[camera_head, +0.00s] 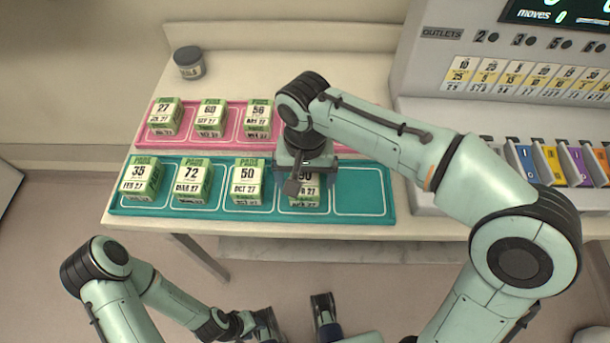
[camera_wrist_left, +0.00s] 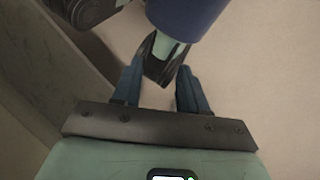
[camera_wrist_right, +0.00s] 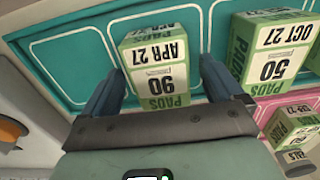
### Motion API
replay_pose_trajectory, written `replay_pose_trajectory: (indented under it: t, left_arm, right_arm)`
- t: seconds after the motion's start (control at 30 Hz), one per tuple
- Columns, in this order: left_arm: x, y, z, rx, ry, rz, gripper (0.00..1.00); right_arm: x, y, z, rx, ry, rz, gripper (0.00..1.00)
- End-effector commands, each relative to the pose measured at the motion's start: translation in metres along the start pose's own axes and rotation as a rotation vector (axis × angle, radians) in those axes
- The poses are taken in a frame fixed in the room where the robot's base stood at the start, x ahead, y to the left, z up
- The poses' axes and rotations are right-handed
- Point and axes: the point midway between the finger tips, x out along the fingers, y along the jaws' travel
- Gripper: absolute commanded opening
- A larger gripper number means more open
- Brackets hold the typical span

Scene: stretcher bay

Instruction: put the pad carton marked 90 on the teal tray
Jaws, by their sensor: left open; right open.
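The pad carton marked 90 (camera_head: 309,196) stands in a cell of the teal tray (camera_head: 362,192), right of the carton marked 50 (camera_head: 246,186). My right gripper (camera_head: 303,178) is over the carton marked 90 and partly hides it. In the right wrist view the carton marked 90 (camera_wrist_right: 158,75) shows upright between the two open fingers (camera_wrist_right: 160,80), with a gap on each side. The teal tray (camera_wrist_right: 75,65) shows around it. My left gripper (camera_head: 264,325) is low at the front, away from the table. In the left wrist view its fingers (camera_wrist_left: 158,88) are apart and empty.
Cartons marked 35 (camera_head: 139,182) and 72 (camera_head: 190,182) also stand on the teal tray; its rightmost cell is empty. A pink tray (camera_head: 186,133) behind holds cartons marked 27, 60 and 56. A grey jar (camera_head: 189,62) stands behind. A dispenser-like machine (camera_head: 440,75) stands right.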

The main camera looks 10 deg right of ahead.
Motion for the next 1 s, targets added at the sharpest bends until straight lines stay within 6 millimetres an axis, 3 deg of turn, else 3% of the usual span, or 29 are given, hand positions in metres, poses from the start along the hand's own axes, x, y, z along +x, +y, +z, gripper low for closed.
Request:
replay_pose_trajectory:
  t: [0.3, 0.5, 0.7, 1.0]
  left_arm:
    - [-0.014, 0.003, 0.008, -0.002, -0.023, -0.005, 0.43]
    - [-0.021, 0.004, 0.01, -0.003, -0.031, -0.007, 0.43]
    - [-0.024, 0.005, 0.01, -0.003, -0.031, -0.007, 0.43]
    - [-0.024, 0.005, 0.01, -0.003, -0.031, -0.007, 0.43]
  right_arm:
    - [-0.069, -0.001, 0.0, -0.002, 0.004, -0.004, 0.94]
    - [-0.102, -0.001, 0.0, -0.001, 0.003, -0.003, 0.94]
    - [-0.114, 0.0, 0.0, -0.001, 0.001, -0.001, 0.94]
    - [-0.114, 0.0, 0.0, -0.001, 0.0, 0.0, 0.94]
